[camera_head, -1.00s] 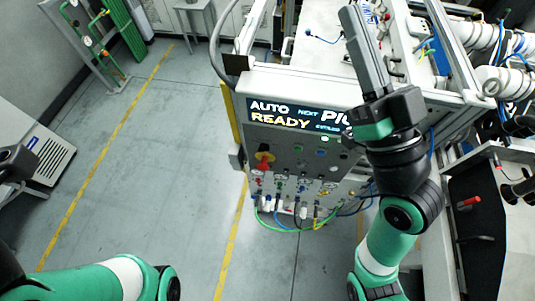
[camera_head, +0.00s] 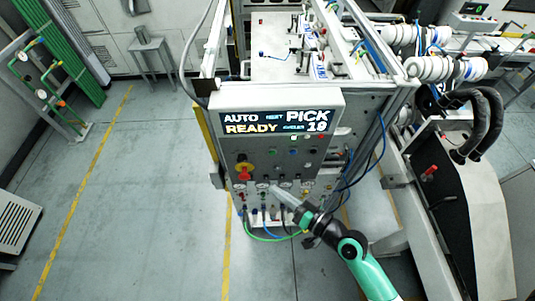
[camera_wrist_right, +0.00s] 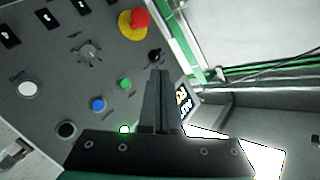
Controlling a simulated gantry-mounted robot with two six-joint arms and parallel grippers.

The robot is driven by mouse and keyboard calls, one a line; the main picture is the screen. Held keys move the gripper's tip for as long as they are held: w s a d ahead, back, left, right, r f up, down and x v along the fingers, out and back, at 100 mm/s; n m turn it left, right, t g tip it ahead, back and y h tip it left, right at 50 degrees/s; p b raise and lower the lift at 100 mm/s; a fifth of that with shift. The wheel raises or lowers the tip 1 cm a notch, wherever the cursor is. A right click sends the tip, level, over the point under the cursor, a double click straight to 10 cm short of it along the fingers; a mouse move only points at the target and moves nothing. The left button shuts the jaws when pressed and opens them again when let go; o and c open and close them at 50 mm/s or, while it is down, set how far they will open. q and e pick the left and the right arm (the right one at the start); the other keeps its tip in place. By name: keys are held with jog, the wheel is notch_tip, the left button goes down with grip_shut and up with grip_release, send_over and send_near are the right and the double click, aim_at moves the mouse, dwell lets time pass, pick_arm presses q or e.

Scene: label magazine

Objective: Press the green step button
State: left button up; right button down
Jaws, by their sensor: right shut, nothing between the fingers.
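The green button (camera_wrist_right: 124,84) is a small round cap on the grey control panel (camera_head: 322,120), beside a blue button (camera_wrist_right: 98,104). My right gripper (camera_head: 274,189) is shut and empty, its fingers pointing up and left over the lower panel in the head view. In the right wrist view the right gripper's fingertips (camera_wrist_right: 159,74) appear to the right of the green button, which is not covered. I see no contact with it. My left gripper is not in view.
A red emergency stop (camera_wrist_right: 140,18) on a yellow base is near the fingers, with a black knob (camera_wrist_right: 155,57) between. The display (camera_head: 275,121) reads AUTO, READY, PICK and 19. Hoses hang below the panel. The floor (camera_head: 150,180) to the left is clear.

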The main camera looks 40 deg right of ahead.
aim_at(272, 153)
jog(key=shift+w+d, duration=0.15)
jog(key=shift+d, duration=0.1)
jog(key=w+d+b, duration=0.2)
jog(key=w+d, duration=0.3)
jog(key=w, duration=0.1)
jog(key=shift+w+d, duration=0.15)
jog(key=shift+d, duration=0.25)
jog(key=shift+b, duration=0.35)
dwell(1.6)
jog(key=shift+w+d, duration=0.25)
jog(key=shift+w, duration=0.05)
